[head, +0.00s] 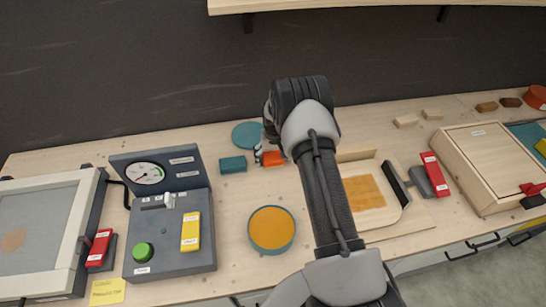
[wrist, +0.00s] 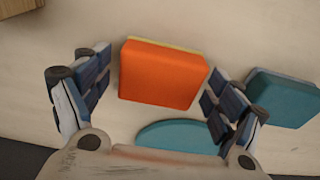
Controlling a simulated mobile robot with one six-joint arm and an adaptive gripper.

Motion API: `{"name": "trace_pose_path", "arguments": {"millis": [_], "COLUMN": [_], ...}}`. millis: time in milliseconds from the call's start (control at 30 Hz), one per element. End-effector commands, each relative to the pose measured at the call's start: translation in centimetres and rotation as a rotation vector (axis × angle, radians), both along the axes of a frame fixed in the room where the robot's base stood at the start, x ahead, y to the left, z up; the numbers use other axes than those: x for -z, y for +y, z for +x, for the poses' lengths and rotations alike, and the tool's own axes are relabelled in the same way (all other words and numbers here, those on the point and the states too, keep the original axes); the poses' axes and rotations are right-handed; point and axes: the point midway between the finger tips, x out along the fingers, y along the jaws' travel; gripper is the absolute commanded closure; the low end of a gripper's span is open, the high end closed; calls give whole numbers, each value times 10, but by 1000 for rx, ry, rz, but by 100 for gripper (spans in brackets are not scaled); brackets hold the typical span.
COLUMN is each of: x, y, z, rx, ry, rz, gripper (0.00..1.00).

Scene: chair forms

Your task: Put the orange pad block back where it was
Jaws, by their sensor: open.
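The orange pad block (head: 273,159) lies on the wooden bench, just beyond my forearm in the head view. In the wrist view the orange pad block (wrist: 160,75) shows its orange face, with a thin yellow strip along its upper edge. My gripper (wrist: 158,82) is open, with one finger on each side of the block. A gap shows at the left finger; the right finger is close to the block, and I cannot tell if it touches. In the head view my gripper (head: 267,153) is partly hidden behind the arm.
A teal block (head: 233,165) lies left of the orange one. A teal disc (head: 247,136) lies behind, near the wall. A round orange-topped teal pad (head: 271,229) is nearer. A grey gauge box (head: 170,255) stands left. A wooden board (head: 392,222) lies right. Bench between these is clear.

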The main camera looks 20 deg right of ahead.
Motion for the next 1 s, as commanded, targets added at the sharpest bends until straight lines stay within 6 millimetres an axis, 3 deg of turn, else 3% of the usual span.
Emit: {"name": "trace_pose_path", "arguments": {"millis": [233,600,867,967,1000], "x": [-19,-96,-125,-150,-166], "y": [0,2,3,8,11], "z": [0,-10,-14,-17,-19], "rx": [0,0,0,-7,-12], "ry": [-3,-1,-1,-14,-22], "rz": [-1,-1,-1,-4,-6], "gripper": [14,14,14,14,14]}}
